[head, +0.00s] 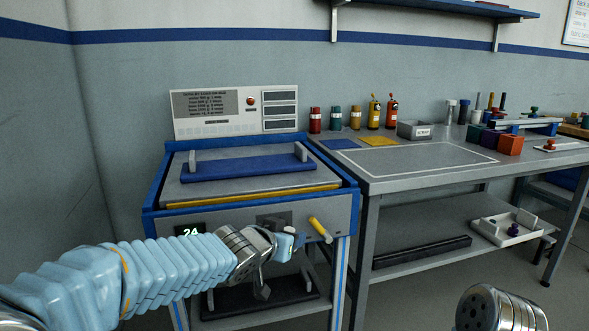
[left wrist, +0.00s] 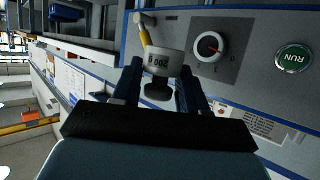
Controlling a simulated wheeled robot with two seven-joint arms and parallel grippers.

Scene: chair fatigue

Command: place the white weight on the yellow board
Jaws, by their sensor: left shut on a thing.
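The white weight (left wrist: 160,64), a short cylinder with dark figures and a dark knob, is between the fingers of my left gripper (left wrist: 158,92) in the left wrist view. The gripper is shut on it. In the head view my left gripper (head: 289,244) is in front of the machine's front panel, left of the yellow lever (head: 320,229); the weight is mostly hidden or too small to make out there. The yellow board (head: 380,141) lies flat and bare at the back of the grey table, to the right. My right gripper is out of view.
The blue-framed machine (head: 350,200) stands left of the table (head: 400,178). A blue board (head: 338,144) lies beside the yellow one. Several coloured bottles (head: 355,118) stand behind, and a grey bin (head: 414,130) is to the right. The outlined front area of the tabletop is clear.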

